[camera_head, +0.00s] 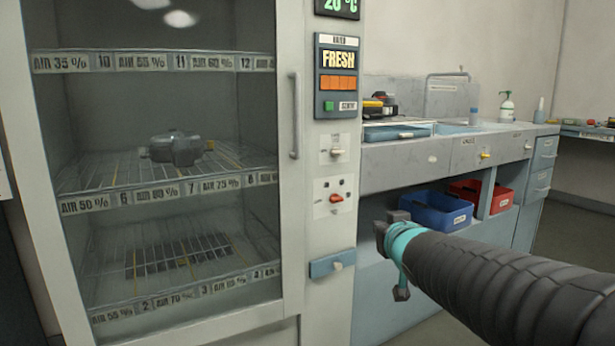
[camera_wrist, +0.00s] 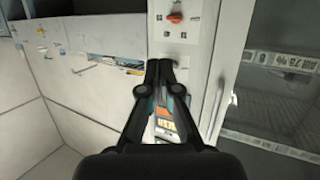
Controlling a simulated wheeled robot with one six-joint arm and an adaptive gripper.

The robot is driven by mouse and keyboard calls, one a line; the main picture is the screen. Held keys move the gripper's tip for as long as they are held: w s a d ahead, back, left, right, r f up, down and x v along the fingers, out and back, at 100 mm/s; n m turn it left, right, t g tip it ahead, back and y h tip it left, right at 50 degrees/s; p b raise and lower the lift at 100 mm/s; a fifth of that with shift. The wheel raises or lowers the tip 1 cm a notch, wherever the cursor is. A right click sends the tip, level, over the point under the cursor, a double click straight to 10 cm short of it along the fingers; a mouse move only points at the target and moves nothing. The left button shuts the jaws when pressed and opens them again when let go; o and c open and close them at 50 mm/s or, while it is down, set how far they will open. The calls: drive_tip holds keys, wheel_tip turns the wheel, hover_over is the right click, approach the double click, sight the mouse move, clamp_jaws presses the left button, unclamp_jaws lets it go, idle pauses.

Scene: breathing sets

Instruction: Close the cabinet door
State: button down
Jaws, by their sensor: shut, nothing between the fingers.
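The cabinet door (camera_head: 287,220) has a pale frame around a large glass pane, with a vertical bar handle (camera_head: 294,115) on its right side. It stands against or very near the cabinet front; I cannot tell whether a small gap is left. In the wrist view the door frame (camera_wrist: 232,65) and handle show upside down at the right. My gripper (camera_head: 388,232) is right of the door and control column, apart from the handle. In the wrist view my gripper (camera_wrist: 161,68) is shut and empty, with the control column behind its fingers.
The control column (camera_head: 338,235) carries a FRESH sign and several switches. Right of it are a counter (camera_head: 430,155) with drawers, a blue bin (camera_head: 436,211) and a red bin (camera_head: 500,197). A dark device (camera_head: 177,148) sits on a wire shelf behind the glass.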

sight(298, 178)
drive_tip(key=w+a+r+n+y, duration=0.1)
drive_tip(key=w+a+y, duration=0.1)
drive_tip(key=w+a, duration=0.4)
drive_tip(key=w+a+r+n+y+p, duration=0.1)
drive_tip(key=w+a+y, duration=0.1)
drive_tip(key=w+a, duration=0.4)
drive_tip(key=w+a+r+n+y, duration=0.1)
drive_tip(key=w+a+n+y, duration=0.1)
drive_tip(key=w+a, duration=0.4)
drive_tip(key=shift+w+r+y, duration=0.4)
drive_tip(key=shift+w+y, duration=0.1)
drive_tip(key=shift+w, duration=0.1)
drive_tip(key=shift+d, duration=0.1)
